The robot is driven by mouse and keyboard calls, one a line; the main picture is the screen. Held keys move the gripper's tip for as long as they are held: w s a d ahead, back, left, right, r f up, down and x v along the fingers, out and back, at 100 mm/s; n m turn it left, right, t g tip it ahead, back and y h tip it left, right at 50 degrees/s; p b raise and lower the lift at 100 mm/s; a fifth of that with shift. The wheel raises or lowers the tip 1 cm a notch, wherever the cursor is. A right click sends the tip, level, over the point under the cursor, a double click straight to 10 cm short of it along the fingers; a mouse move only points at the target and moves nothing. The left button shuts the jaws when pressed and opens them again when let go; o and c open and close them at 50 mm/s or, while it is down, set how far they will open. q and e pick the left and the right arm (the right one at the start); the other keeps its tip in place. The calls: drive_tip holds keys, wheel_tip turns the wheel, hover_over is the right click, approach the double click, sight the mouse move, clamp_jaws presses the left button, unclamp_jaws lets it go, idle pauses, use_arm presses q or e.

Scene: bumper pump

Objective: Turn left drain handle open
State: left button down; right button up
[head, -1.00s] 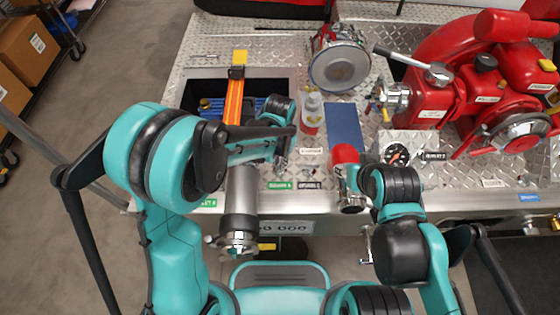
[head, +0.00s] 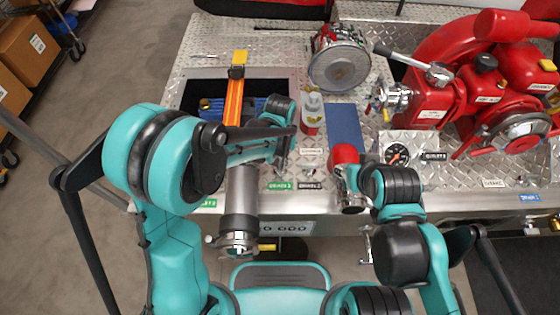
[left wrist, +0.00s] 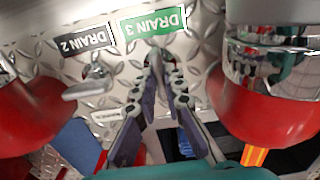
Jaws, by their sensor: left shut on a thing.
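In the left wrist view, which shows the panel upside down, the DRAIN 3 label (left wrist: 152,26) lies just beyond my left gripper (left wrist: 158,62). The fingertips are closed together on the handle, which they mostly hide, so its angle is unclear. In the head view my left gripper (head: 283,160) reaches down to the panel edge. My right gripper's fingers are not clear near the red cap.
A red rounded cap (head: 344,155) is right of the drain handles. A grey metal cylinder (head: 240,200) is close on the left. A white-and-red bottle (head: 311,112) and blue plate (head: 344,128) stand behind. The red pump (head: 430,95) fills the right.

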sight(280, 163)
use_arm(q)
drive_tip(key=c, duration=1.6)
unclamp_jaws()
wheel_tip(280, 163, up, 12)
drive_tip(key=shift+a, duration=0.1)
drive_tip(key=s+a+r+t, duration=0.2)
drive_tip(key=s+a+t, duration=0.1)
drive_tip(key=s+a, duration=0.3)
drive_tip(key=s+a+r+t, duration=0.1)
drive_tip(key=s+a+t, duration=0.3)
drive_tip(key=a, duration=0.7)
drive_tip(key=shift+s+a+r, duration=0.3)
drive_tip(key=shift+s+r, duration=0.05)
drive_tip(key=shift+s, duration=0.55)
